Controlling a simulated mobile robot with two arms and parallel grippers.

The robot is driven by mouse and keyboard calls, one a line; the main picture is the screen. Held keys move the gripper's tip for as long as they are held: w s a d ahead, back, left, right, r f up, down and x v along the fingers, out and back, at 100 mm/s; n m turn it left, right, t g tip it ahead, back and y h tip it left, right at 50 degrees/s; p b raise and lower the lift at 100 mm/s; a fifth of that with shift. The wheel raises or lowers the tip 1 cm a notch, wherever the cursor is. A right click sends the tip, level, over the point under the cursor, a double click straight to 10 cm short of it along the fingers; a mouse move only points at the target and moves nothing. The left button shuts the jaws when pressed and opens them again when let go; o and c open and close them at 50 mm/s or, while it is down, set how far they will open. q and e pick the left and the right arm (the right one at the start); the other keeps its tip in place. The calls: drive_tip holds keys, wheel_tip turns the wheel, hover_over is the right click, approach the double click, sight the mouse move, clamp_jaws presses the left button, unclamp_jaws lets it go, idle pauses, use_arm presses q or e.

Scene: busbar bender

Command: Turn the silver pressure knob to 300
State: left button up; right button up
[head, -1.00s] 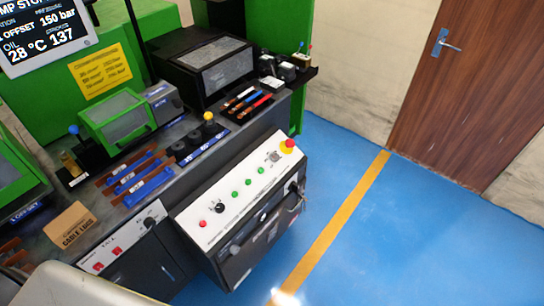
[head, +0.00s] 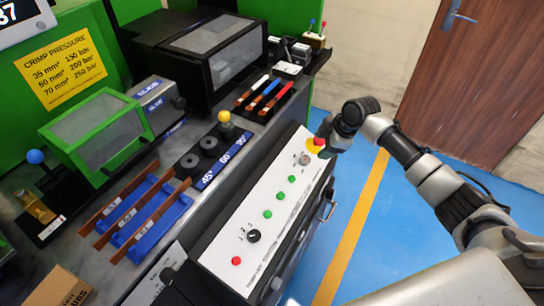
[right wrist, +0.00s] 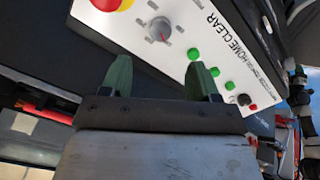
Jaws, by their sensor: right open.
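The silver pressure knob (right wrist: 160,28) sits on a white control panel (right wrist: 215,28), with scale marks around it. In the head view the knob (head: 304,159) is near the panel's far end, just below the red emergency button on its yellow base (head: 317,145). My right gripper (right wrist: 160,76) is open and empty; its two green fingers are apart, and the knob appears beyond the gap between them, not between the fingertips. In the head view my right gripper (head: 330,133) is small and dark beside the emergency button. My left gripper is not in view.
Several green buttons (head: 280,195), a black selector (head: 253,236) and a red button (head: 236,261) share the panel. The blue floor (head: 350,185) to the right is clear.

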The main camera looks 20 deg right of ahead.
sight(306, 159)
drive_tip(key=b+x, duration=0.1)
drive_tip(key=x, duration=0.7)
drive_tip(key=shift+f, duration=0.35)
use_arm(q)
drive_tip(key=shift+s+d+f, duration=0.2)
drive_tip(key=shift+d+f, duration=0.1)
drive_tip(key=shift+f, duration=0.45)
use_arm(e)
drive_tip(key=shift+x, duration=0.85)
drive_tip(key=shift+c, duration=0.2)
drive_tip(key=c, duration=0.9)
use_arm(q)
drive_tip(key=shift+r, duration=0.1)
use_arm(e)
drive_tip(key=shift+r, duration=0.1)
